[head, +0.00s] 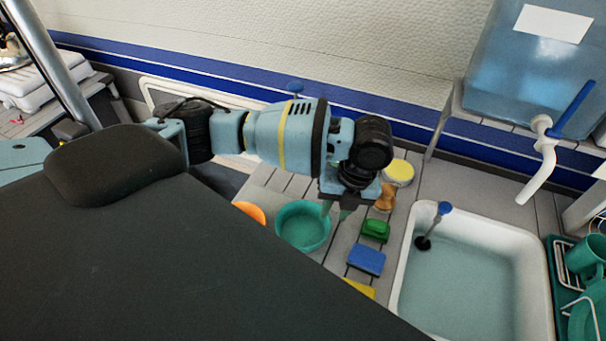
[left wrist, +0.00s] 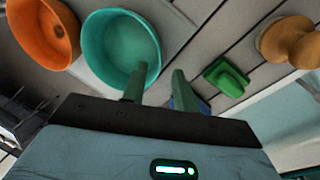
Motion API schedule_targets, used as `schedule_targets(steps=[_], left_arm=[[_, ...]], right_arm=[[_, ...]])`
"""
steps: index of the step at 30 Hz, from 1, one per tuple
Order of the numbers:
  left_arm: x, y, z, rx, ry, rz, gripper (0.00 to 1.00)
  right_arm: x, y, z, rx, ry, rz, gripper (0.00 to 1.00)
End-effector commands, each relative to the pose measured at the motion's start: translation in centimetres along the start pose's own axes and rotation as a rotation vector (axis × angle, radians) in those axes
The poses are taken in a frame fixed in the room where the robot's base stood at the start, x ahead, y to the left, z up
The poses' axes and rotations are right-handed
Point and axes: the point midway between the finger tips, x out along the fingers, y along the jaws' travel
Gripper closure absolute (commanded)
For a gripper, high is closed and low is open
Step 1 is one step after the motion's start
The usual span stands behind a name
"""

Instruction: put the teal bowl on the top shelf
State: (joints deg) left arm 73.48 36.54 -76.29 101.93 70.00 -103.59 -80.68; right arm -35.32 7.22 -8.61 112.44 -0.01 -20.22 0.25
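The teal bowl (head: 302,226) stands upright and empty on the slatted grey counter, left of the sink. It also shows at the top of the left wrist view (left wrist: 120,45). My left gripper (head: 335,210) is over the bowl's right side, fingers pointing down. In the left wrist view its two fingers (left wrist: 157,78) are apart, the left one overlapping the bowl's near right rim and the other just outside it. I cannot tell whether either finger touches the bowl. My right gripper is not in view. I cannot make out which surface is the top shelf.
An orange bowl (head: 250,212) is left of the teal one. A green block (head: 376,230), a blue sponge (head: 366,260) and a brown wooden object (head: 386,198) lie to the right. The white sink (head: 470,285) is beyond. A blue water tank (head: 525,65) stands on a raised rack.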

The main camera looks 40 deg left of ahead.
Motion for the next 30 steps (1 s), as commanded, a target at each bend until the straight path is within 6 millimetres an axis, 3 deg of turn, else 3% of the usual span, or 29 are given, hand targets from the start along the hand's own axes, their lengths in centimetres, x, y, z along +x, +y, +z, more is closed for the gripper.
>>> schedule_targets(steps=[10, 20, 26, 30], left_arm=[[4.3, 0.2, -0.2, -0.001, -0.001, 0.002, 0.71], [5.0, 0.2, -0.2, -0.001, -0.002, 0.000, 0.71], [4.9, 0.2, -0.2, -0.001, -0.002, 0.000, 0.97], [4.9, 0.2, -0.2, -0.001, -0.002, 0.000, 1.00]], right_arm=[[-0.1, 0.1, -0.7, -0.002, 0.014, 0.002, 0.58], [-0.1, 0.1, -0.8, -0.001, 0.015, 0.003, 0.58], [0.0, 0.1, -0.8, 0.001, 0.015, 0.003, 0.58], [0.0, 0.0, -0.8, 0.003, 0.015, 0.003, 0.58]])
